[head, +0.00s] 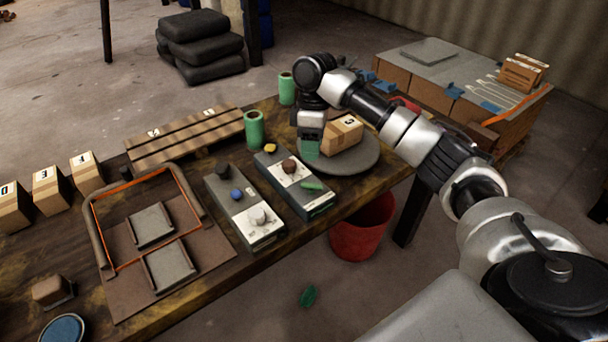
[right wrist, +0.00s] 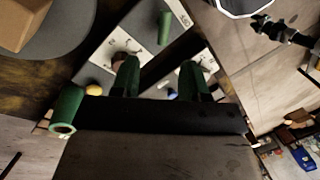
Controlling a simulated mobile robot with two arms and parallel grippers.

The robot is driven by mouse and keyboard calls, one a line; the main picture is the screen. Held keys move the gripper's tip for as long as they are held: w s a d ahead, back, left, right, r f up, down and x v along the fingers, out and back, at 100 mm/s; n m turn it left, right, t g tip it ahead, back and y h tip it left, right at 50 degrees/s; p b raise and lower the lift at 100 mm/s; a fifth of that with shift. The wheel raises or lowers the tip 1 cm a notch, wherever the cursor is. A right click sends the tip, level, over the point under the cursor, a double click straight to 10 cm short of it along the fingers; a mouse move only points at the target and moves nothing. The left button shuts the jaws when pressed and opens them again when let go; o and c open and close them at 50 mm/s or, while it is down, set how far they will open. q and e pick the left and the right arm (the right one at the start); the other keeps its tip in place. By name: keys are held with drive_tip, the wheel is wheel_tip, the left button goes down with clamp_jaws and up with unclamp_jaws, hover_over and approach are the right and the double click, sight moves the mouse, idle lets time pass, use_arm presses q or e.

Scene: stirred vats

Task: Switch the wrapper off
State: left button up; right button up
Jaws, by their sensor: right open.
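The turntable (head: 367,158), a grey disc, carries a cardboard box (head: 342,136) at the table's right end. Left of it lies a dark control box (head: 322,206) with a yellow button (head: 270,148), a brown knob (head: 289,166) and a green lever (head: 312,185). A second control box (head: 217,187) has black, blue (head: 237,195) and white knobs. My right gripper (head: 310,150) is open and empty, above the space between the near control box and the turntable. In the right wrist view the green lever (right wrist: 164,28) shows beyond the open fingers (right wrist: 160,74). My left gripper is not in view.
Green rolls (head: 254,130) stand behind the control boxes, near a slatted pallet (head: 185,139). An orange-edged frame (head: 92,222) stands at left, with labelled boxes (head: 48,190) beyond. A red bin (head: 362,228) is below the front edge. A loaded pallet (head: 440,75) stands back right.

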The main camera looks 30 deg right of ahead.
hover_over(312, 189)
drive_tip(key=w+d, duration=0.1)
drive_tip(key=f, duration=0.4)
drive_tip(key=shift+w+d+f, duration=0.1)
drive_tip(key=shift+w+f, duration=0.1)
drive_tip(key=shift+f, duration=0.05)
drive_tip(key=f, duration=0.4)
drive_tip(key=shift+s+a+b, duration=0.1)
drive_tip(key=shift+a+b, duration=0.15)
drive_tip(key=shift+b, duration=0.05)
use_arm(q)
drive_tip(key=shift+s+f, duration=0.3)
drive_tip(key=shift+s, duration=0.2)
use_arm(e)
drive_tip(key=shift+s+a+f, duration=0.1)
drive_tip(key=shift+f, duration=0.45)
clamp_jaws()
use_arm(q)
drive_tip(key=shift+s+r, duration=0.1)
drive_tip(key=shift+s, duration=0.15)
